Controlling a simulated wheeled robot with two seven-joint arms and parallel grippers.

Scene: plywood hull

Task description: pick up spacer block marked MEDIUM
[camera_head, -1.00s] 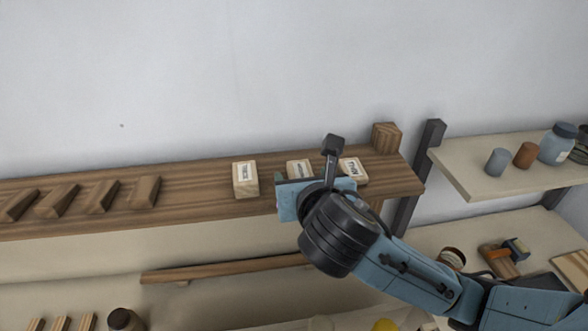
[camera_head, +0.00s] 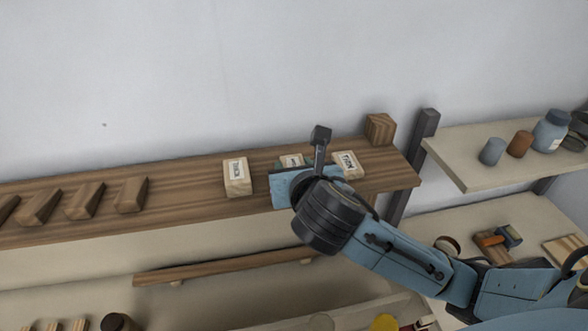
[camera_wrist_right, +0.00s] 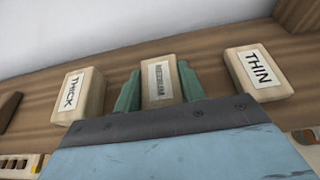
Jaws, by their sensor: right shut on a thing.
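The middle spacer block (camera_head: 291,160) is a pale wooden block on the brown shelf, between two similar blocks. In the wrist view its label (camera_wrist_right: 158,76) is blurred but looks like MEDIUM. My right gripper (camera_wrist_right: 159,85) has its green fingers on either side of this block and is shut on it. In the head view the gripper (camera_head: 293,166) hides the block's lower part. I cannot tell whether the block is clear of the shelf. My left gripper is not in view.
The THICK block (camera_head: 237,177) stands left of the gripper and the THIN block (camera_head: 346,165) right, both close by. A brown wood block (camera_head: 379,129) sits at the shelf's right end. Several slanted wood pieces (camera_head: 85,201) line the shelf's left. The wall is behind.

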